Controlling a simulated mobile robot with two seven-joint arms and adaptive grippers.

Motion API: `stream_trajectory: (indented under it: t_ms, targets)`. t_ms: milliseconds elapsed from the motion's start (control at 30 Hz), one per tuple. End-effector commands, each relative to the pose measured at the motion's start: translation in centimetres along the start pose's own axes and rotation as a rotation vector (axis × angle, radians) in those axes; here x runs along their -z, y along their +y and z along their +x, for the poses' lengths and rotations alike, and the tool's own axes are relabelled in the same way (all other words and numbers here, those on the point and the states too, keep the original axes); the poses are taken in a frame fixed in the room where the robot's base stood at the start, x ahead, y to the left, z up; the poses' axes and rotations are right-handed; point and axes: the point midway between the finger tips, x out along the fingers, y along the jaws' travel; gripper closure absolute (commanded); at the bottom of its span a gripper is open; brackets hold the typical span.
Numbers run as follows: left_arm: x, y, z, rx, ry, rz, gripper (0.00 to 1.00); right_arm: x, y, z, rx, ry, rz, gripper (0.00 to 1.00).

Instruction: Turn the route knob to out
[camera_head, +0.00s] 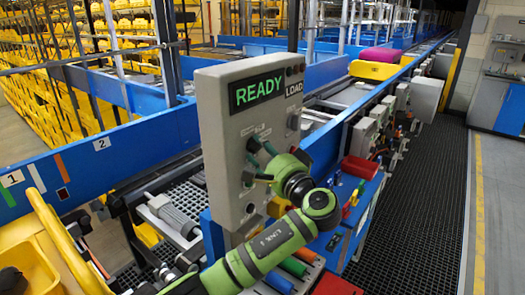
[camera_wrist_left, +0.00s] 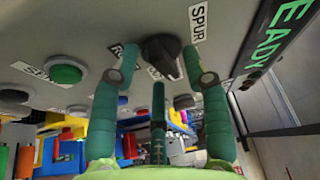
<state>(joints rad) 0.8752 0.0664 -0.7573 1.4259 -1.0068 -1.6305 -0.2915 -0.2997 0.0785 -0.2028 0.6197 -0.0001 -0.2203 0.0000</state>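The route knob (camera_wrist_left: 163,55) is a dark round knob with a pointer ridge on the grey control panel (camera_head: 221,130). In the left wrist view its ridge slants toward the lower right, and small white labels surround it, one reading SPUR (camera_wrist_left: 198,22). My left gripper (camera_wrist_left: 160,54) is at the panel face, its green fingers spread on either side of the knob. Whether the fingertips touch it is unclear. In the head view the left gripper (camera_head: 259,164) partly hides the knob area. The panel display (camera_head: 257,90) reads READY, with LOAD beside it. My right gripper is not in view.
A green button (camera_wrist_left: 66,70) sits on the panel left of the knob in the wrist view. Blue conveyor rails (camera_head: 95,150) run behind the panel. A yellow tray (camera_head: 374,70) with a magenta item (camera_head: 381,55) is farther back. A dark grated walkway (camera_head: 415,200) is clear at right.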

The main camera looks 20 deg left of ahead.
Motion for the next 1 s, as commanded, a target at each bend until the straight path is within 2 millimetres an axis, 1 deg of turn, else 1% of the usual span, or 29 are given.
stream_trajectory:
  t_ms: [33, 67, 100, 133, 400, 567, 767, 1000]
  targets:
    - [0.00, 0.00, -0.01, 0.000, 0.000, 0.000, 0.70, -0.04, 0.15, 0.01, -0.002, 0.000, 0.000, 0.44]
    - [0.01, 0.00, -0.02, 0.000, 0.000, 0.000, 0.82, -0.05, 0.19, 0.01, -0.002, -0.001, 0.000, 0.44]
    - [0.01, 0.00, -0.02, 0.000, 0.000, 0.000, 0.98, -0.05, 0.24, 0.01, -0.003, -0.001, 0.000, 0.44]
    - [0.01, 0.00, -0.03, 0.000, 0.000, 0.000, 1.00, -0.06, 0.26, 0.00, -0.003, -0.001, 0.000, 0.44]
    - [0.02, -0.01, -0.05, -0.004, 0.001, 0.006, 1.00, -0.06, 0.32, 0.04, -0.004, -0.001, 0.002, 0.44]
    - [0.03, -0.03, -0.10, -0.021, 0.002, 0.045, 1.00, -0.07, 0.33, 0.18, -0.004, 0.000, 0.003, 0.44]
    - [-0.01, -0.15, -0.08, -0.069, 0.001, 0.155, 1.00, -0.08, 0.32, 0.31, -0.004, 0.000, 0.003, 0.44]
    - [-0.01, -0.45, -0.10, -0.143, 0.002, 0.336, 1.00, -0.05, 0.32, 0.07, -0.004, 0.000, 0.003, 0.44]
